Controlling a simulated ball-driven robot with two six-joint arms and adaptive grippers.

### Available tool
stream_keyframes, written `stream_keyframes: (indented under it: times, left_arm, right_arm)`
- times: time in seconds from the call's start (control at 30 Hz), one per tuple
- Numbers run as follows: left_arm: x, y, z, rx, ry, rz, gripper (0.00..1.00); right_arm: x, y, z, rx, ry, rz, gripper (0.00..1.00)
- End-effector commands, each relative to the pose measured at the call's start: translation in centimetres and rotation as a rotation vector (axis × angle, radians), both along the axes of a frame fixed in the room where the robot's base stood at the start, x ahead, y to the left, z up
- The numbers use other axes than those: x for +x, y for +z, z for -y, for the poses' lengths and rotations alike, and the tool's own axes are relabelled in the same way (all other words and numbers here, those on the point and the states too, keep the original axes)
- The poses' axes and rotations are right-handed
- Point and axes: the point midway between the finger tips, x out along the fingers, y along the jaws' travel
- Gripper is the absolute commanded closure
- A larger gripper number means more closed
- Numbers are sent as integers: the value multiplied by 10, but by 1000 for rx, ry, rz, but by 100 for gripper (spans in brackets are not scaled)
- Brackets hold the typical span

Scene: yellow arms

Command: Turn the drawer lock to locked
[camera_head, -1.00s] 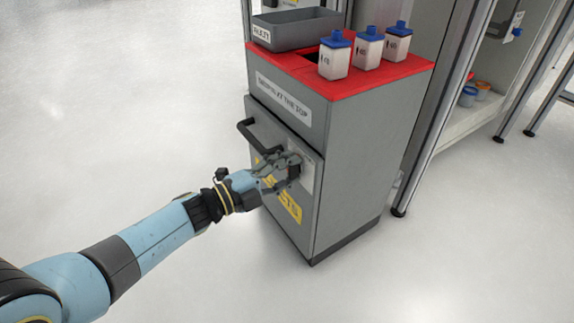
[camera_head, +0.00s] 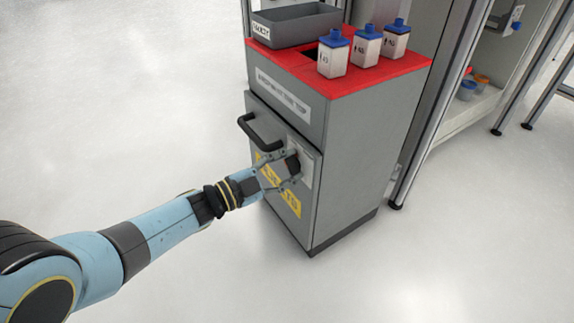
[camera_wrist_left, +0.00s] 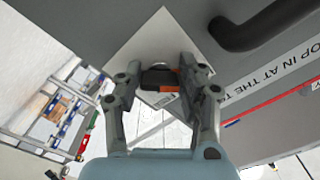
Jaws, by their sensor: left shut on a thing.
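The drawer lock is a dark knob with an orange part (camera_wrist_left: 160,78) on a pale square plate (camera_wrist_left: 150,42) on the cabinet's front. In the head view the dark knob (camera_head: 292,164) sits at the front's right edge, right of the black drawer handle (camera_head: 260,132). My left gripper (camera_head: 280,172) has its fingers on either side of the knob and is shut on it. The left wrist view shows both fingertips of this gripper (camera_wrist_left: 163,86) beside the knob. Lock markings are not readable. My right gripper is not in view.
The grey cabinet (camera_head: 352,165) has a red top (camera_head: 385,76) with a grey tray (camera_head: 297,26) and three blue-capped white bottles (camera_head: 334,55). A yellow label (camera_head: 288,200) lies below the knob. Metal shelving stands at the right. The floor at left is clear.

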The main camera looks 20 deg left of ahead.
Motion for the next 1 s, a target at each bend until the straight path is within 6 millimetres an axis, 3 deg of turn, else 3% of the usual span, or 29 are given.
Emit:
stream_keyframes:
  times: [0.4, 0.43, 0.6, 1.0]
  left_arm:
    - [0, -1, -1, -5, 1, -8, 94]
    - [0, -1, -1, -5, 1, -8, 60]
    - [0, -1, 0, -5, 1, -7, 38]
    - [-10, -1, -8, -2, 0, -5, 38]
  right_arm:
    - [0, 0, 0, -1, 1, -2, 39]
    - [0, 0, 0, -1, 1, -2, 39]
    - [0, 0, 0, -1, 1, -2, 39]
    - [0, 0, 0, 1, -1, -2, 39]
